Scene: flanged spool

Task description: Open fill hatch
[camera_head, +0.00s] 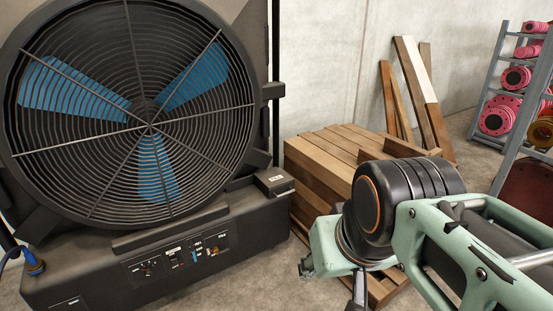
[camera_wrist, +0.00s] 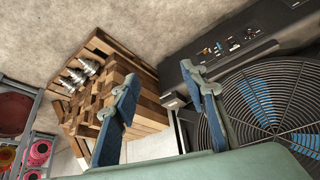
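A large black fan unit has a long dark base (camera_head: 190,250) with a control panel on its front. A small dark box with a flat top and a pale label (camera_head: 273,181) sits at the base's right end. It looks like the fill hatch, and its top appears closed. In the wrist view the base (camera_wrist: 220,75) runs along the upper right. My gripper (camera_wrist: 160,78) is open there, its two blue-grey fingers wide apart with nothing between them. In the head view my arm is at the lower right, apart from the box, and the fingers are mostly hidden.
A stack of wooden beams (camera_head: 325,160) stands right of the fan, behind my arm. Planks (camera_head: 418,90) lean on the wall. A rack of pink spools (camera_head: 515,78) is at the far right. Some floor is bare before the beams. A blue hose (camera_head: 14,255) is at the left.

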